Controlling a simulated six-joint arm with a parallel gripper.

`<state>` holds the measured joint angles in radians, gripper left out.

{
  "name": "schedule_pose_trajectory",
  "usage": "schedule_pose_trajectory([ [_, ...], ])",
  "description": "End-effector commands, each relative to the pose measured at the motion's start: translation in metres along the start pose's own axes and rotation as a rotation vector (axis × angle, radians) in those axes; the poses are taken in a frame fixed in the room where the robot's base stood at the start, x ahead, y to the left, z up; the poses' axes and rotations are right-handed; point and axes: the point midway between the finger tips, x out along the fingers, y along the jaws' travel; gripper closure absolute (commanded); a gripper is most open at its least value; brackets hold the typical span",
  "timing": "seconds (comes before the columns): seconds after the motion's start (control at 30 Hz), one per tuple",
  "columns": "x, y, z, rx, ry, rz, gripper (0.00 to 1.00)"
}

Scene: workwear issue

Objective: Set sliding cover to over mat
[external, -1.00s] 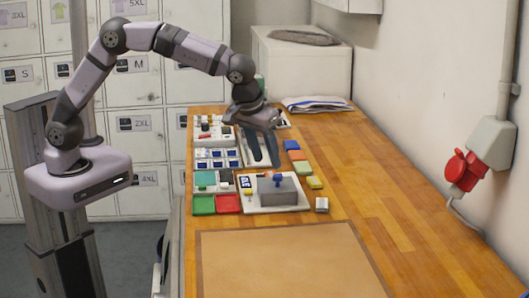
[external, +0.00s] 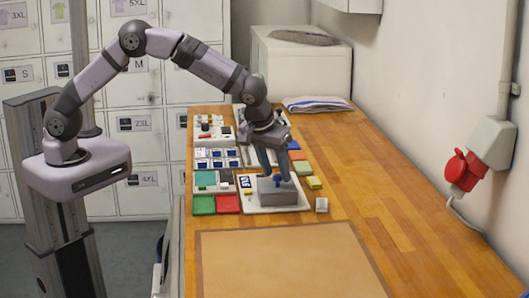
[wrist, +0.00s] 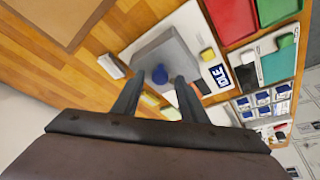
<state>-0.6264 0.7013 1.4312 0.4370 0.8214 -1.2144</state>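The sliding cover (external: 284,196) is a grey block with a blue knob (external: 284,179) on top. It sits on a white base plate (external: 250,208) that has a blue "IDLE" label beside the cover. In the wrist view the cover (wrist: 181,52) and the blue knob (wrist: 159,75) lie just beyond my fingertips. My gripper (external: 277,177) is open and points down, its fingers apart on either side of the knob. I cannot tell whether they touch it. A large tan mat (external: 288,262) lies flat on the front of the bench; I cannot tell if it is the task's mat.
Red (external: 228,204) and green (external: 203,204) trays lie left of the plate. Switch panels (external: 213,158) stand behind them. Coloured blocks (external: 314,183) and a small grey block (external: 321,205) sit to the right. The bench's right side is clear; a red wall socket (external: 463,170) juts out.

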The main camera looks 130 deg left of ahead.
Motion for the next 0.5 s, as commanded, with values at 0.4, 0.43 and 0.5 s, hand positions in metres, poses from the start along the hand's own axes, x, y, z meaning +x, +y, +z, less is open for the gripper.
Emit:
schedule_pose_trajectory([
  [0.4, 0.0053, 0.0001, -0.0002, 0.0, 0.001, 0.001, 0.7],
  [0.43, 0.0053, 0.0, -0.0002, 0.0, 0.001, 0.001, 0.77],
  [0.5, 0.0052, 0.0001, -0.0002, 0.0, 0.001, 0.001, 0.94],
])
